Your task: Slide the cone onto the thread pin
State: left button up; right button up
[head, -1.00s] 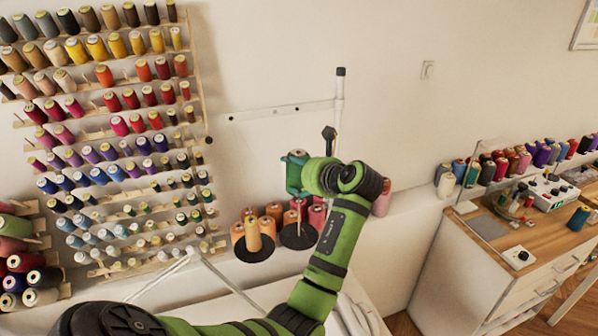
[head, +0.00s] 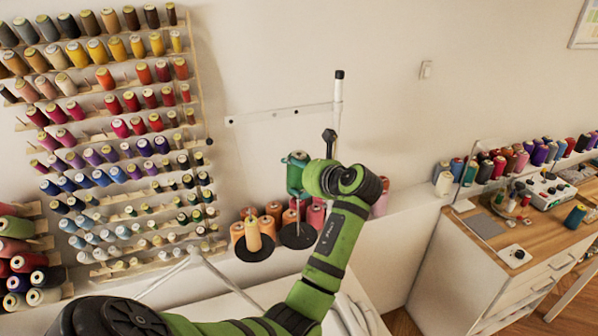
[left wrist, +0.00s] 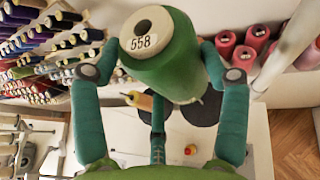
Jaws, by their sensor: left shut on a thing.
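My left gripper (head: 297,172) is shut on a green thread cone, high over the stand. The cone (left wrist: 165,60), labelled 558, sits between its teal fingers in the left wrist view, top end toward the camera. My right gripper is not in view.
A yellow-orange cone (head: 253,236) stands on the neighbouring black disc (head: 248,252). Orange and pink cones crowd behind the discs. A white upright pole (head: 338,100) with a crossbar stands close behind my wrist. A thread rack (head: 120,150) covers the left wall.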

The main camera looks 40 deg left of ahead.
aim_at(301, 185)
pick_arm(q)
jog(key=shift+f, duration=1.55)
jog(key=shift+f, duration=0.1)
dwell(0.4)
jog(key=shift+f, duration=1.2)
jog(key=shift+f+b, duration=1.6)
jog(key=shift+f, duration=3.5)
jog(key=o, duration=1.3)
